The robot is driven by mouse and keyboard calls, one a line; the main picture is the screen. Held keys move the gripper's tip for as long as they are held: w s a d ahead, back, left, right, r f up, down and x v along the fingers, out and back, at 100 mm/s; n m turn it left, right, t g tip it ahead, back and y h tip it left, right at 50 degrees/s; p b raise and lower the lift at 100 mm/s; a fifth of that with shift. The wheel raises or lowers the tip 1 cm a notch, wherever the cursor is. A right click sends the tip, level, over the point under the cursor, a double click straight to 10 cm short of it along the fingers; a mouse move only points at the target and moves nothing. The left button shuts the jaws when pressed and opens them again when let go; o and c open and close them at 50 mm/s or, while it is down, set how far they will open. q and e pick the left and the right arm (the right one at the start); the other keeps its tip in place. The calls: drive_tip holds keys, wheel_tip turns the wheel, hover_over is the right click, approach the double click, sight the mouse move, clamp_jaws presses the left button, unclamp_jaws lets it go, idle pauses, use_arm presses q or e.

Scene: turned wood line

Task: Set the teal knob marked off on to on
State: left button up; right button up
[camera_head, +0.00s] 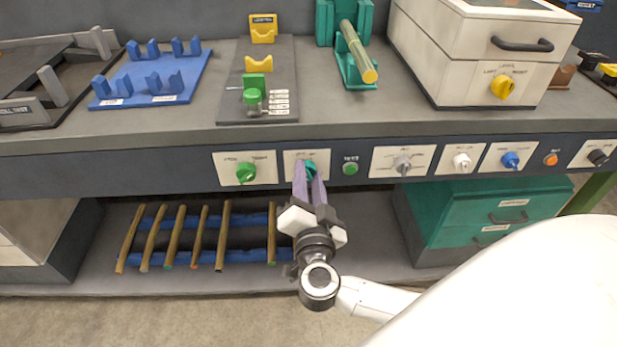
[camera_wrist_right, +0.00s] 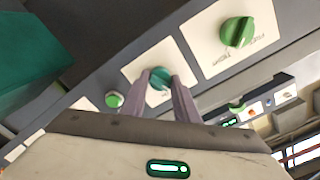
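The teal knob (camera_head: 310,167) sits on a white label plate (camera_head: 291,157) on the dark front panel of the bench. My right gripper (camera_head: 308,172) reaches up to it, one purple finger on each side of the knob. In the right wrist view the teal knob (camera_wrist_right: 160,78) shows between the two fingertips (camera_wrist_right: 163,82). The fingers look close to the knob's sides, but I cannot tell whether they press on it. The plate's off and on lettering is too small or covered, so the knob's setting cannot be read. My left gripper is not in view.
A green knob (camera_head: 245,172) is on the plate to the left, and a green button (camera_head: 350,168) is close on the right. Grey (camera_head: 403,165), white (camera_head: 462,161) and blue (camera_head: 510,159) knobs follow. Wooden rods (camera_head: 225,235) lie on the shelf below.

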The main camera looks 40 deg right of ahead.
drive_tip(key=shift+m+p, duration=0.3)
drive_tip(key=shift+m, duration=0.1)
drive_tip(key=shift+m+p, duration=0.55)
drive_tip(key=shift+m, duration=0.55)
drive_tip(key=shift+f+m+p, duration=0.1)
drive_tip(key=shift+m+p, duration=0.25)
drive_tip(key=shift+m, duration=2.55)
drive_tip(key=o, duration=1.1)
drive_tip(key=shift+c, duration=0.2)
